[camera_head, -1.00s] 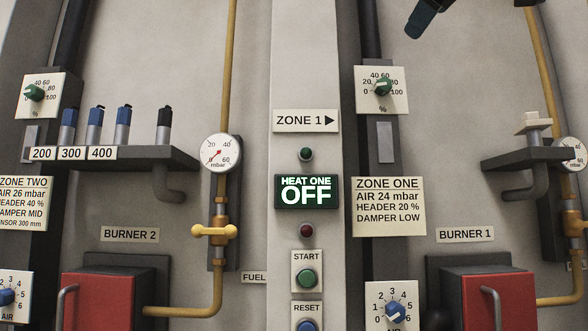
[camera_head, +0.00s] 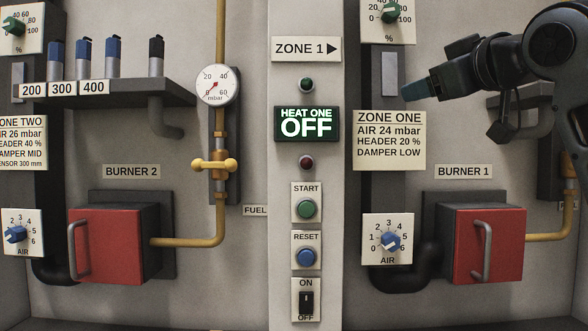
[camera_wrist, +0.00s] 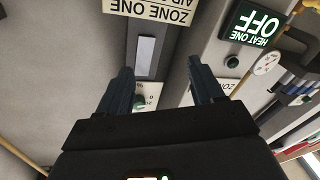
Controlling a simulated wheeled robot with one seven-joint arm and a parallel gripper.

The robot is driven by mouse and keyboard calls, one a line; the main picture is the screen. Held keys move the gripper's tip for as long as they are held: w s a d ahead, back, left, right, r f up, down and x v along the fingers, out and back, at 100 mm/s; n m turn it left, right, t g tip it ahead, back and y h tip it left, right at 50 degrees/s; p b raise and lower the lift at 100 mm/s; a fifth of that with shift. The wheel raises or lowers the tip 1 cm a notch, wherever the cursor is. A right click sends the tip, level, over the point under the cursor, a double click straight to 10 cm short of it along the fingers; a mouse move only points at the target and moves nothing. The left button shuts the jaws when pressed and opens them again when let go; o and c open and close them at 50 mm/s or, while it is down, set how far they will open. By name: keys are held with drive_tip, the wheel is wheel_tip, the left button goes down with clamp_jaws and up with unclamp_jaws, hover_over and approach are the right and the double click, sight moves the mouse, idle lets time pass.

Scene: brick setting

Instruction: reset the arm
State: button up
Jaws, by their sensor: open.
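My gripper (camera_head: 418,90) reaches in from the upper right in the head view, its dark fingers pointing left, just above and right of the ZONE ONE card (camera_head: 389,141). In the wrist view the two fingers of my gripper (camera_wrist: 162,88) stand wide apart with nothing between them. Beyond them are the grey plate (camera_wrist: 145,55) and a green-knobbed dial (camera_wrist: 146,97) on the panel. The wrist view is upside down relative to the head view. Whether the fingers touch anything cannot be told from the head view.
The central column carries a lit HEAT ONE OFF sign (camera_head: 307,124), START (camera_head: 306,207) and RESET (camera_head: 306,257) buttons and a switch (camera_head: 306,303). Red burner boxes (camera_head: 107,244) (camera_head: 489,247) stick out below. A shelf (camera_head: 130,90) with several handled sensors and a yellow pipe (camera_head: 221,60) are at left.

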wheel_tip(320, 180, down, 16)
drive_tip(key=w+r+m, duration=0.1)
drive_tip(key=m, duration=0.2)
drive_tip(key=s+a+f+m+h, duration=0.15)
drive_tip(key=s+f, duration=0.35)
drive_tip(key=f, duration=0.5)
drive_tip(key=s+f+m, duration=0.2)
drive_tip(key=s+f, duration=0.2)
drive_tip(key=f, duration=0.6)
drive_tip(key=s+a+f+m+h, duration=0.1)
drive_tip(key=s+f, duration=0.4)
drive_tip(key=f, duration=0.5)
drive_tip(key=s+f+g+h, duration=0.1)
drive_tip(key=s+f, duration=0.3)
drive_tip(key=s, duration=0.5)
drive_tip(key=s+f, duration=0.3)
drive_tip(key=s, duration=0.6)
drive_tip(key=s+f+g+h, duration=0.1)
drive_tip(key=s+f, duration=0.3)
drive_tip(key=s, duration=0.5)
drive_tip(key=s+d+r+g, duration=0.1)
drive_tip(key=s+r, duration=0.1)
drive_tip(key=s, duration=1)
drive_tip(key=shift+d+r+y, duration=0.15)
drive_tip(key=shift+r+y, duration=0.05)
drive_tip(key=shift+y, duration=0.15)
drive_tip(key=shift+n, duration=0.25)
